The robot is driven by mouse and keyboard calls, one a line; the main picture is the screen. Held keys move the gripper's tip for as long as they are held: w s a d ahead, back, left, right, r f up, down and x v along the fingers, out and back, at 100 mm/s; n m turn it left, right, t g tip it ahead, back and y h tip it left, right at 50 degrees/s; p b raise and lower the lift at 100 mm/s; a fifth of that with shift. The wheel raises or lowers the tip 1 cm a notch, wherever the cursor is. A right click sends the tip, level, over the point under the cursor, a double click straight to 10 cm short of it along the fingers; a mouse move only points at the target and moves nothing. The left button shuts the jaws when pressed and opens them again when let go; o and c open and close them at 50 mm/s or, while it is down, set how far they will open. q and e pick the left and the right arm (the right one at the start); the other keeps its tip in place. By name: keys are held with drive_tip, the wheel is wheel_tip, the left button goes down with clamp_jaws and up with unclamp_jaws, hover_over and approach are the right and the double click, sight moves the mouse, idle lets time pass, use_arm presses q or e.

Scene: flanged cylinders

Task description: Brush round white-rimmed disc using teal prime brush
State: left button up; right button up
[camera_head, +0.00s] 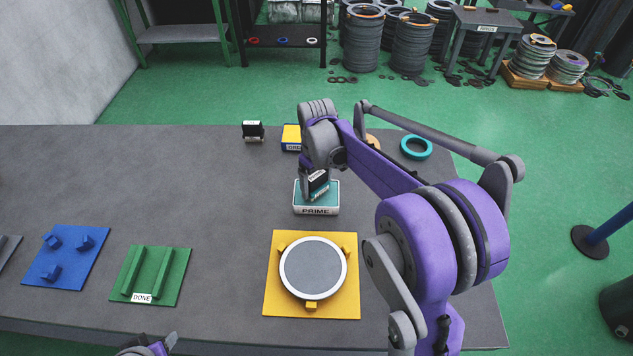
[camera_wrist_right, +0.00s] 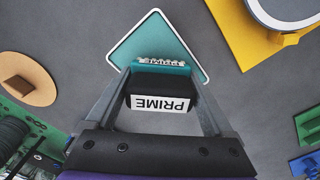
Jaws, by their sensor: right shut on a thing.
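The white-rimmed disc (camera_head: 313,268) has a grey face and lies flat on a yellow plate (camera_head: 272,305) between yellow tabs. Part of the disc shows in the right wrist view (camera_wrist_right: 285,12). My right gripper (camera_head: 318,186) is shut on the teal prime brush (camera_head: 319,183), which has a black body and a white PRIME label. The brush also shows between the fingers in the right wrist view (camera_wrist_right: 162,88). It is over the teal PRIME tray (camera_head: 332,196); I cannot tell whether they touch. My left gripper (camera_head: 158,346) barely shows at the bottom edge; its fingers are unclear.
A green DONE rack (camera_head: 172,278) and a blue plate (camera_head: 75,262) with blue pegs lie at the left. A black-topped block (camera_head: 253,131), a yellow-and-blue block (camera_head: 291,136) and a teal ring (camera_head: 416,147) are at the back. The table's middle left is clear.

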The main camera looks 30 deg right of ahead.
sight(316, 175)
use_arm(q)
drive_tip(key=shift+s+f, duration=0.15)
drive_tip(key=shift+f, duration=0.2)
use_arm(e)
drive_tip(key=shift+f, duration=0.4)
idle(0.9)
use_arm(q)
drive_tip(key=shift+r, duration=0.1)
use_arm(e)
drive_tip(key=shift+r, duration=0.15)
drive_tip(key=shift+r+p, duration=1.15)
drive_tip(key=shift+r, duration=1.85)
drive_tip(key=shift+s+r, duration=0.1)
drive_tip(key=shift+r, duration=0.4)
use_arm(q)
drive_tip(key=r, duration=0.1)
drive_tip(key=w+r, duration=0.1)
drive_tip(key=r, duration=0.2)
drive_tip(key=shift+w+r, duration=0.15)
drive_tip(key=shift+w, duration=0.25)
use_arm(e)
drive_tip(key=shift+a+f, duration=0.1)
